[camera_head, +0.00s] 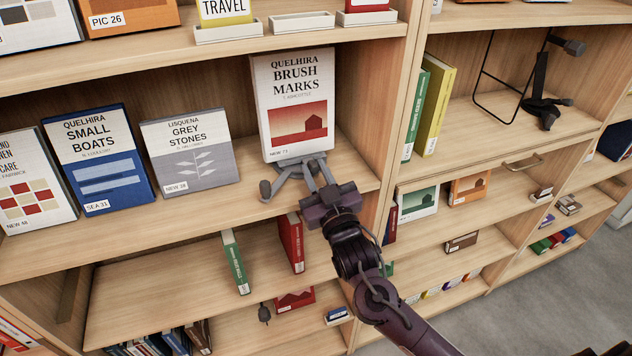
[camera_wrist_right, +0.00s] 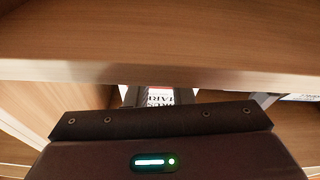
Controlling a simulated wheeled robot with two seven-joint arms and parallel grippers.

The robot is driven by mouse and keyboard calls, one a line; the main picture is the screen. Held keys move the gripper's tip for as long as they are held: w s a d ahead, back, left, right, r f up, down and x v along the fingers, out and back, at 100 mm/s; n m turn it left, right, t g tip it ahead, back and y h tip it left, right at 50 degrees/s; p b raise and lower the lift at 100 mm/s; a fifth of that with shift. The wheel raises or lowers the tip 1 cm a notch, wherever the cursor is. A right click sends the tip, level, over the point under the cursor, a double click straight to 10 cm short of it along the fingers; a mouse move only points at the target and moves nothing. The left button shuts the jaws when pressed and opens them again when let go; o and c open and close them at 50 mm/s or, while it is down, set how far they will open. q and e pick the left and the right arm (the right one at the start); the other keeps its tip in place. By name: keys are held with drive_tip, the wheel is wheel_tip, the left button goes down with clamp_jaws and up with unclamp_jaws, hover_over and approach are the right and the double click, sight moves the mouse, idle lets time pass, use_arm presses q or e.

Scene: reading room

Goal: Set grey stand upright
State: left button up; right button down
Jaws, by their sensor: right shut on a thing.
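The grey stand (camera_head: 284,180) is on the middle shelf, low in front of the white "Brush Marks" book (camera_head: 297,100). Its splayed legs and one rounded foot show at the left. The book hides whatever is behind it, so I cannot tell how the stand's back is tilted. My right gripper (camera_head: 318,174) reaches in from below right and is shut on the stand's front part. In the right wrist view a small strip of the book (camera_wrist_right: 160,96) shows beyond the dark gripper body; the stand is not clear there. My left gripper is not in view.
Books "Grey Stones" (camera_head: 190,150) and "Small Boats" (camera_head: 98,160) stand to the left. A shelf divider (camera_head: 398,110) is close on the right. A black stand (camera_head: 542,92) is on the right-hand shelf. Bare shelf (camera_head: 225,207) lies left of the gripper. A board edge crosses the wrist view.

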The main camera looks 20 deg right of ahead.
drive_tip(key=shift+f, duration=0.2)
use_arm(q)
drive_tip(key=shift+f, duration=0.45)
use_arm(e)
drive_tip(key=c, duration=1.3)
unclamp_jaws()
drive_tip(key=shift+o, duration=0.2)
drive_tip(key=shift+s, duration=0.1)
use_arm(q)
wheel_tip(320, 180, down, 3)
drive_tip(key=b, duration=0.2)
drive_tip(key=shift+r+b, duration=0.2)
drive_tip(key=shift+b, duration=0.15)
use_arm(e)
drive_tip(key=v, duration=0.7)
drive_tip(key=shift+s+f, duration=0.15)
drive_tip(key=shift+s, duration=0.15)
